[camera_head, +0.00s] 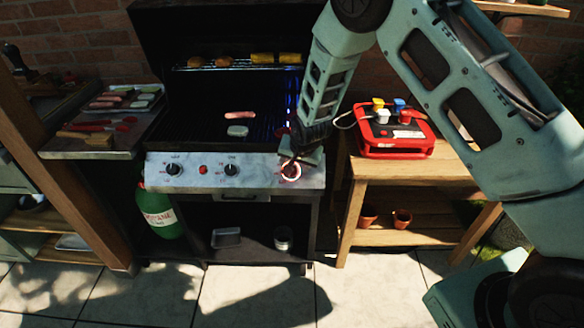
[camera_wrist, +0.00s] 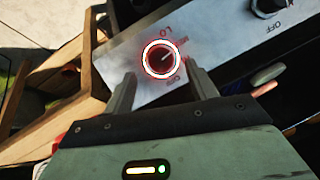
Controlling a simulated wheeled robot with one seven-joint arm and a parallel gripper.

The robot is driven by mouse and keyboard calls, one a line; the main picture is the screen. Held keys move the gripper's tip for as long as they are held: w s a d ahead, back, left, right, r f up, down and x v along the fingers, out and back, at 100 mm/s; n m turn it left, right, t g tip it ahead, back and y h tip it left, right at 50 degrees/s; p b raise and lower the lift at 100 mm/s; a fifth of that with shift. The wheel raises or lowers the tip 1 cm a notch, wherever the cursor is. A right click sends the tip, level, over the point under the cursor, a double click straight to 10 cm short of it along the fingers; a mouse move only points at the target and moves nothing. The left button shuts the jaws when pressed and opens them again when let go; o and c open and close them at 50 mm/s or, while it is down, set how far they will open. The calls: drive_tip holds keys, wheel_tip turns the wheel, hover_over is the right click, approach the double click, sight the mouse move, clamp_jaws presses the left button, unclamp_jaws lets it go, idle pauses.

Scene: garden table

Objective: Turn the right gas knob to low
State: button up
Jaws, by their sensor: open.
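The right gas knob (camera_wrist: 161,59) is dark with a pale pointer line, inside a glowing red and white ring. The line slants to the upper right in the wrist view. "LO" is printed above the knob; other small labels at its right are hard to read. In the head view the ringed knob (camera_head: 291,171) sits at the right end of the grill's control panel (camera_head: 262,172). My gripper (camera_wrist: 162,82) is open, its fingers to the left and right below the knob in the wrist view, not closed on it. In the head view my gripper (camera_head: 301,156) partly covers the panel there.
Two other knobs (camera_head: 174,169) (camera_head: 232,170) and a red button (camera_head: 203,170) are on the panel. A wooden side table (camera_head: 400,170) with a red case (camera_head: 395,140) stands at the right. Food lies on the open grill. A green propane bottle (camera_head: 160,215) stands below left.

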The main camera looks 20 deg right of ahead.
drive_tip(key=shift+p+x, duration=0.4)
drive_tip(key=shift+x, duration=2.15)
drive_tip(key=shift+c, duration=0.4)
drive_tip(key=c, duration=0.9)
